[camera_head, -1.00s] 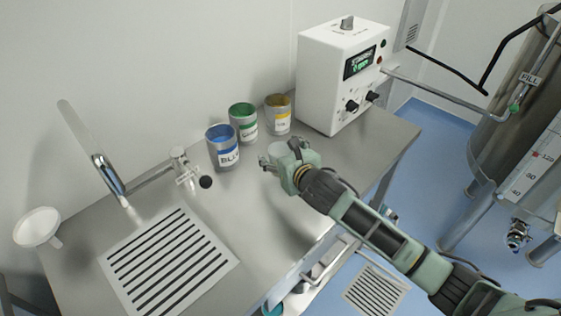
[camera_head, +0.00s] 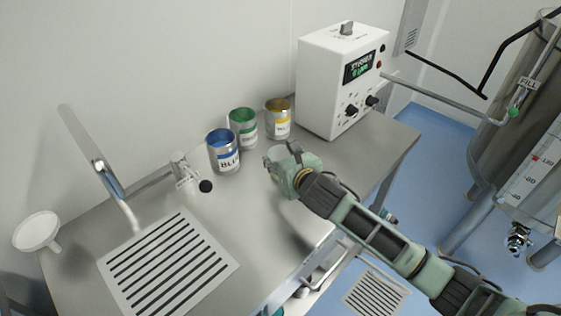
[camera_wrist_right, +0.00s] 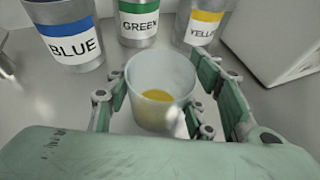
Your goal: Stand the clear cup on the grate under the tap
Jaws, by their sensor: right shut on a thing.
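The clear cup (camera_wrist_right: 160,88) is between the fingers of my right gripper (camera_wrist_right: 160,112) in the right wrist view, with some yellow liquid at its bottom. The gripper is shut on it. In the head view the right gripper (camera_head: 272,166) hides most of the cup; its pale rim (camera_head: 277,153) shows behind the fingers. Whether the cup touches the table is unclear. The slotted grate (camera_head: 232,262) lies on the table at the left, well away from the cup. The tap (camera_head: 181,168) stands at the grate's back edge. My left gripper is not in view.
The blue can (camera_head: 223,152), green can (camera_head: 242,127) and yellow can (camera_head: 279,119) stand behind the right gripper. A white control box (camera_head: 325,95) stands to the right. A white funnel (camera_head: 37,231) is at the far left. Bare steel table (camera_head: 262,215) lies between gripper and grate.

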